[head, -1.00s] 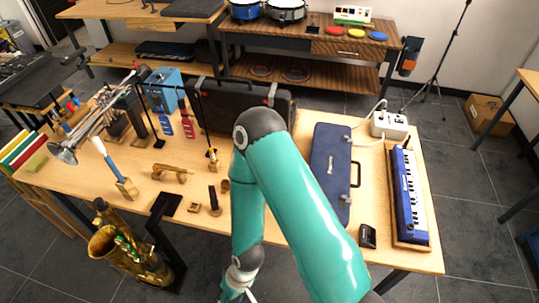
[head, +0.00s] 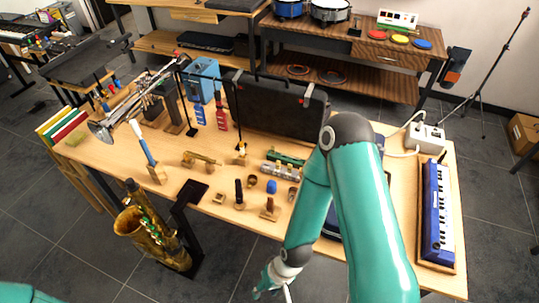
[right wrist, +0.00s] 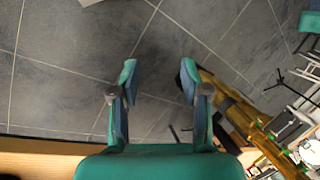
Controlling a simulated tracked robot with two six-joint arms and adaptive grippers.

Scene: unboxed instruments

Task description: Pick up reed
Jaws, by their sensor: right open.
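I cannot make out a reed for certain. Small items stand on the wooden table (head: 120,165), among them a small wooden block (head: 218,198), a dark upright piece (head: 239,194), a blue cylinder (head: 271,187) and a brown stand-like piece (head: 268,209). My right gripper (head: 272,287) hangs past the table's front edge, low in the head view. In the right wrist view it (right wrist: 157,82) is open and empty, with floor between its fingers. Only a teal piece of my left arm shows at the bottom left; the left gripper is not in view.
A saxophone (head: 150,237) stands in front of the table and shows beside the right gripper in the right wrist view (right wrist: 247,115). A dark square pad (head: 192,192), a black case (head: 275,110) and a blue keyboard (head: 437,212) are on the table. My right arm hides part of it.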

